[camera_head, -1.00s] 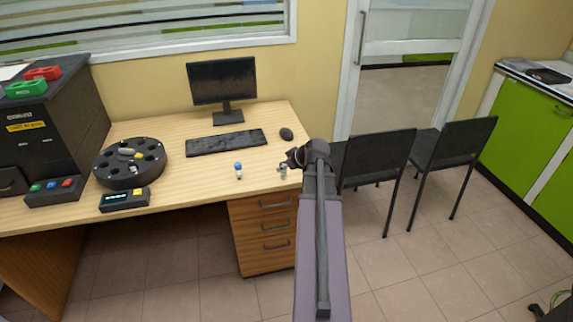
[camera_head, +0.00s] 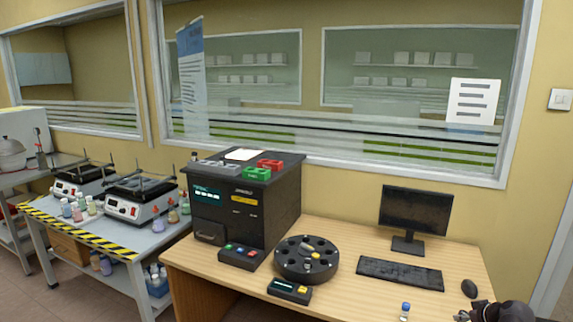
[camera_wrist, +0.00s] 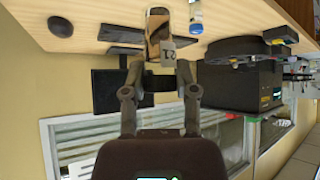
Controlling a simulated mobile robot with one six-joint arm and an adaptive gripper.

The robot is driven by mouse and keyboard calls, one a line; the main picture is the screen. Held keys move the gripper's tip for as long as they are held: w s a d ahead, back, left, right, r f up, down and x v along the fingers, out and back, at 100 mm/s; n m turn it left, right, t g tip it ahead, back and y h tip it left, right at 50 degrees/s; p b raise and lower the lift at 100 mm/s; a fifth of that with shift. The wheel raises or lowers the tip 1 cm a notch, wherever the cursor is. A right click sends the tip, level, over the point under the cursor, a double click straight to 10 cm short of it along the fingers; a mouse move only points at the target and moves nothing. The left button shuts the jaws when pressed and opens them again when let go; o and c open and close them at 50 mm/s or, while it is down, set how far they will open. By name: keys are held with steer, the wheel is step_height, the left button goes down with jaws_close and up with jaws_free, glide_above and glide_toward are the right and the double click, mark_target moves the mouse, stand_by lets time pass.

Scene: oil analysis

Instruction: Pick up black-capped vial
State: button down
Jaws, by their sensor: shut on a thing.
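My gripper (camera_wrist: 160,78) is shut on a small vial (camera_wrist: 159,24) with a brownish body and a pale numbered label. In the head view my gripper (camera_head: 487,311) is partly cut off at the bottom right. A blue-capped vial (camera_head: 405,311) stands on the desk to its left. It also shows in the wrist view (camera_wrist: 195,17), beside the held vial.
The wooden desk (camera_head: 345,295) carries a keyboard (camera_head: 400,274), mouse (camera_head: 469,288), monitor (camera_head: 415,212), round black carousel (camera_head: 307,260) and black analyser (camera_head: 270,215). A grey bench (camera_head: 130,235) with bottles and two white hotplates stands at the left.

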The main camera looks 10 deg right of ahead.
mark_target(465, 314)
step_height(465, 314, up, 6)
steer(key=p, duration=0.5)
steer(key=shift+a, duration=0.1)
